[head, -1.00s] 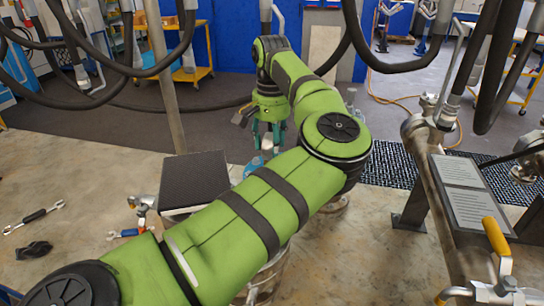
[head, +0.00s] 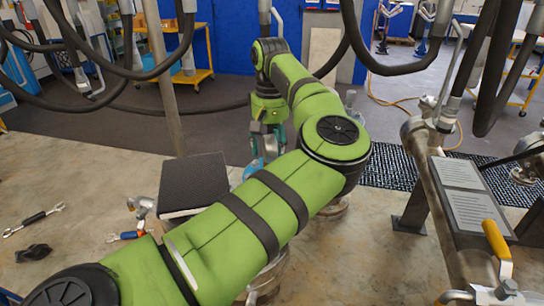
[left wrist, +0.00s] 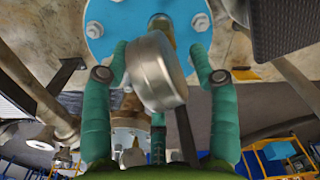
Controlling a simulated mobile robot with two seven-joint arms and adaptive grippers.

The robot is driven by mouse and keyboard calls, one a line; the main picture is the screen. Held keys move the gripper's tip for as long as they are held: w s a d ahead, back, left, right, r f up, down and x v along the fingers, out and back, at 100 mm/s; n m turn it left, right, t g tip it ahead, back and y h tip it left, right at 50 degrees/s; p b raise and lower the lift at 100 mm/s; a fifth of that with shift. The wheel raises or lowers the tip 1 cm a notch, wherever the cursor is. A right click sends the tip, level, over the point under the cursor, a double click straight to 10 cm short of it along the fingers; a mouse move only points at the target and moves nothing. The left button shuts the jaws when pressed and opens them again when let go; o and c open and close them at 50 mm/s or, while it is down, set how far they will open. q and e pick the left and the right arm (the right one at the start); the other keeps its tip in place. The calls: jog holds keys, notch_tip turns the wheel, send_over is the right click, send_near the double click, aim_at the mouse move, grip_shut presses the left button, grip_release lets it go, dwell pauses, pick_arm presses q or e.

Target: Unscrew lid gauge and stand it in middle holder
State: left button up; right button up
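The gauge (left wrist: 157,72), a round metal-cased dial seen from its side, sits tilted between the teal fingers of my left gripper (left wrist: 160,55) in the left wrist view. The fingers are spread around it, with a gap showing on the right. A brass fitting (left wrist: 161,28) stands behind it on the blue bolted lid (left wrist: 110,22); the joint between them is hidden. In the head view my left gripper (head: 268,142) points down over the vessel, and the blue lid (head: 253,167) shows partly beside my arm. My right gripper is out of view. I cannot make out the middle holder.
A black-topped box (head: 193,182) stands just left of the vessel. A pipe with a plate and yellow-handled valve (head: 495,238) stands at right. Dark hoses (head: 350,35) hang overhead.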

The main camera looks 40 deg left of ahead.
pick_arm(q)
jog(key=shift+s+a, duration=0.2)
jog(key=shift+w+d+r, duration=0.1)
jog(key=shift+w+r, duration=0.05)
jog(key=shift+r, duration=3.6)
